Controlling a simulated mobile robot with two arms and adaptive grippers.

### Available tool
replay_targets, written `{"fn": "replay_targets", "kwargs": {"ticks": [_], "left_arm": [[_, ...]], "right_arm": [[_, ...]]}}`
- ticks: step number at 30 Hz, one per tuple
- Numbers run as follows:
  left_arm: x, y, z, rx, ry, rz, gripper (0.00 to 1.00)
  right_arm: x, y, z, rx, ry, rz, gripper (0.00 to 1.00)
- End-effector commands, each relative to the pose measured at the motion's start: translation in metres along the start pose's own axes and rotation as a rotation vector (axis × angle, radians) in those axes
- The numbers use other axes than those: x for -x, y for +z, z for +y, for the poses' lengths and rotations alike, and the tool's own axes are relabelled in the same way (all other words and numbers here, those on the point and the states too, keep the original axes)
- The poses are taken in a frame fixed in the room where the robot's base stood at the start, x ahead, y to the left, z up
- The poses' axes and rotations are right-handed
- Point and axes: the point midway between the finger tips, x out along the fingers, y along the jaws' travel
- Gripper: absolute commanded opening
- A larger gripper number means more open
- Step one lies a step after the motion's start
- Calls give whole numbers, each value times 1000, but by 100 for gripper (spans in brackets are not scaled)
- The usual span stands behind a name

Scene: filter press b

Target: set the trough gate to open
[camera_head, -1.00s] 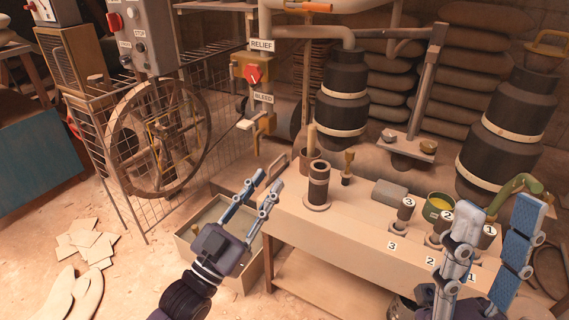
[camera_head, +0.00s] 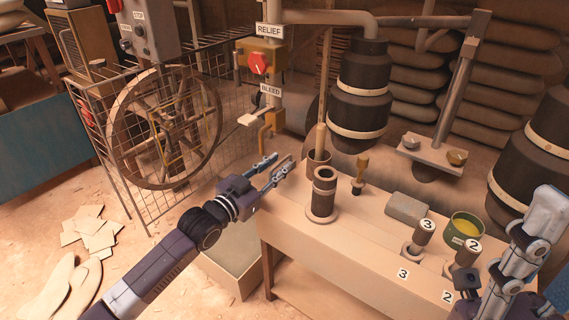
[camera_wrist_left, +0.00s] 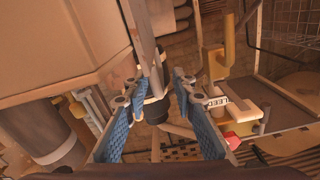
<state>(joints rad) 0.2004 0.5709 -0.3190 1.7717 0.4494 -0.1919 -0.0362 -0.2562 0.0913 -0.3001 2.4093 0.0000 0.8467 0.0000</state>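No part is labelled as the trough gate, and I cannot pick it out with certainty. An open tan box (camera_head: 212,268), perhaps the trough, stands on the floor left of the bench. Above it is a post with a red knob (camera_head: 258,63) under a RELIEF label, and a pale lever (camera_head: 252,118) and ochre pipe (camera_head: 267,135) near a BLEED label. My left gripper (camera_head: 279,167) is open and empty, below the ochre pipe in the picture. Its parted blue fingers show in the left wrist view (camera_wrist_left: 157,105).
The bench (camera_head: 340,248) carries a dark upright cylinder (camera_head: 323,192), a grey block (camera_head: 406,207), a green tin (camera_head: 463,230) and numbered handles. A large handwheel (camera_head: 165,130) and wire cage stand at left. Dark vessels stand behind the bench.

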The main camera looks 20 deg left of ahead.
Motion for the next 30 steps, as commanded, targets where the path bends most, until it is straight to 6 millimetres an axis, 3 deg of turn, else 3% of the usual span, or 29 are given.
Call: {"fn": "replay_targets", "kwargs": {"ticks": [7, 18, 25, 30], "left_arm": [[-27, 0, 0, 1, 0, 2, 24], [-32, 0, 0, 1, 1, 1, 24], [-31, 0, 0, 1, 1, 1, 0], [-31, 0, 0, 1, 1, 1, 0]], "right_arm": [[-4, 1, -1, 5, -13, 33, 40], [-6, 0, -1, 5, -16, 39, 40], [-6, 0, -1, 5, -16, 40, 40], [-6, 0, -1, 5, -16, 40, 40]]}}
